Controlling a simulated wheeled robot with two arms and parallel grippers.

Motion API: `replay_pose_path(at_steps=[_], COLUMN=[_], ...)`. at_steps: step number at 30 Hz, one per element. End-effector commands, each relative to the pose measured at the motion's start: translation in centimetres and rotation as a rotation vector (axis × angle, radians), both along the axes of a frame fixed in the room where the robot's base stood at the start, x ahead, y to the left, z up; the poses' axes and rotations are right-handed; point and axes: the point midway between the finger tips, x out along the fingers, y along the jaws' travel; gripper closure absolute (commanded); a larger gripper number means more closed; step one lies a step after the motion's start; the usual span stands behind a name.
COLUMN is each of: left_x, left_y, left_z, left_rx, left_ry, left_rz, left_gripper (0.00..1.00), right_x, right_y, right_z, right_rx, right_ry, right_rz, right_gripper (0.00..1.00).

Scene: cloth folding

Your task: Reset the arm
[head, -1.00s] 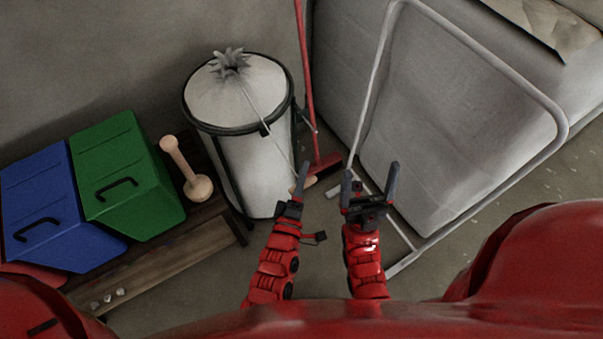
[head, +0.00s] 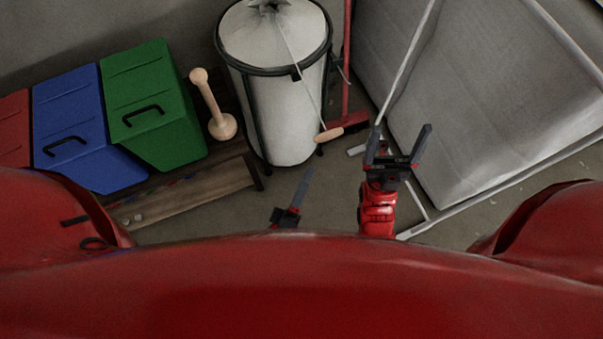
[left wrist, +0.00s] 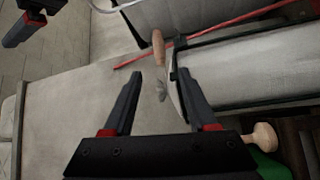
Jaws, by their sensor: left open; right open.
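My left gripper (head: 305,172) is low in the middle of the head view, pointing up in the picture. Only part of it shows above my red body. In the left wrist view its two dark fingers (left wrist: 158,78) are apart with nothing between them. My right gripper (head: 399,128) is to the right in the head view, with its two fingers spread and empty. Part of it also shows at the upper left of the left wrist view (left wrist: 25,18). Neither gripper holds anything, and no cloth is in sight.
A white bin (head: 277,115) with a black rim stands beyond my left gripper. A wooden-handled tool (head: 330,134) and red broom (head: 346,70) are beside it. Green (head: 150,115) and blue (head: 75,130) boxes stand left. A metal frame (head: 405,60) leans against a grey block (head: 500,90) at right.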

Motion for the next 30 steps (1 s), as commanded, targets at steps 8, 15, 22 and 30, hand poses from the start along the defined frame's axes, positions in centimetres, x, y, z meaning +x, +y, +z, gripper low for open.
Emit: replay_pose_path(at_steps=[8, 15, 22, 30], left_x=[-2.2, -2.2, -2.2, 0.2], left_y=[0.8, 0.8, 0.8, 1.7], left_z=[-0.3, -0.3, -0.3, 3.8], left_rx=[0.002, 0.001, 0.001, 0.072], left_ry=[0.002, 0.001, 0.001, -0.194], left_rz=[-0.001, -0.001, -0.001, 0.112], left_gripper=[0.42, 0.42, 0.42, 0.42], right_x=[0.0, 0.0, 0.0, 0.0], right_y=[0.0, 0.0, 0.0, 0.0], right_z=[0.3, 0.3, 0.3, 0.9], right_rx=[0.000, 0.000, 0.000, 0.000], right_ry=[0.000, 0.000, 0.000, 0.000], right_rz=[0.000, 0.000, 0.000, 0.000], right_gripper=[0.11, 0.11, 0.11, 0.11])
